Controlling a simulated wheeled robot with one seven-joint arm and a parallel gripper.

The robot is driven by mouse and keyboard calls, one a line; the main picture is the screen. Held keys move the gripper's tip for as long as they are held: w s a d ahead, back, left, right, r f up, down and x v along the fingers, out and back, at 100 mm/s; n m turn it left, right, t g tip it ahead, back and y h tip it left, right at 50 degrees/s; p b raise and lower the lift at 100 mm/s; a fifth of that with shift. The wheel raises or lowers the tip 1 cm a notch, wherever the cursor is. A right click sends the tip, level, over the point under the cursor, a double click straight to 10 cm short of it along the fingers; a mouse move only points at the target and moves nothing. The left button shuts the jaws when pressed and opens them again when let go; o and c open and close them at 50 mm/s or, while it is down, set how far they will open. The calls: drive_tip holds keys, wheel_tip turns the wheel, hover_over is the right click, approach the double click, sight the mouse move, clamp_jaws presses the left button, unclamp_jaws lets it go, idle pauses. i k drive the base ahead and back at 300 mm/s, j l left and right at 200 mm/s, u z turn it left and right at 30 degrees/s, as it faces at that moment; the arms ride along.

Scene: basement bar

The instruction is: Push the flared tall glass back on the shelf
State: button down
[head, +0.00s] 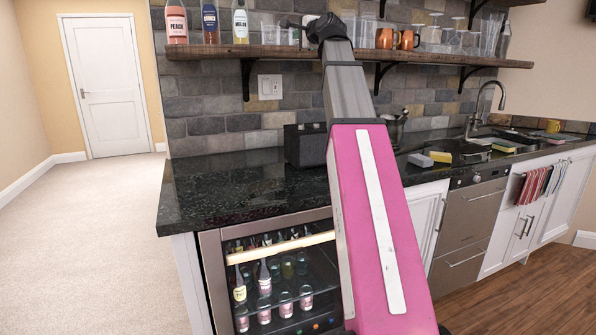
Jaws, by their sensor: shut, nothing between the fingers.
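My gripper (291,23) is at the lower wooden shelf (222,52), at the far end of my extended arm. It looks small and dark, and it is shut with nothing held. Clear glassware (270,34) stands on the shelf just left of the gripper and partly behind it. I cannot tell for sure which piece is the flared tall glass, or whether the gripper touches it. Tall clear glasses (489,38) also stand near the shelf's right end. My wrist and arm hide part of the shelf's middle.
Bottles (210,22) stand on the shelf's left part, and copper mugs (386,38) right of my arm. Below are a dark counter (230,185), a black box (305,145), a sink faucet (480,100) and a bottle fridge (275,275). Carpet at left is clear.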

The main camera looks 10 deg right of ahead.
sight(497, 20)
drive_tip(key=i+l, duration=0.1)
drive_tip(key=l, duration=1.35)
drive_tip(key=i+l+z, duration=0.1)
drive_tip(key=l, duration=0.6)
drive_tip(key=i+l, duration=0.15)
drive_tip(key=l, duration=0.55)
drive_tip(key=i+l, duration=0.1)
drive_tip(key=l, duration=0.6)
drive_tip(key=i+l+z, duration=0.1)
drive_tip(key=l, duration=0.6)
drive_tip(key=i+l, duration=0.15)
drive_tip(key=l, duration=0.55)
drive_tip(key=i+l, duration=0.15)
drive_tip(key=l, duration=0.55)
drive_tip(key=k+z, duration=0.05)
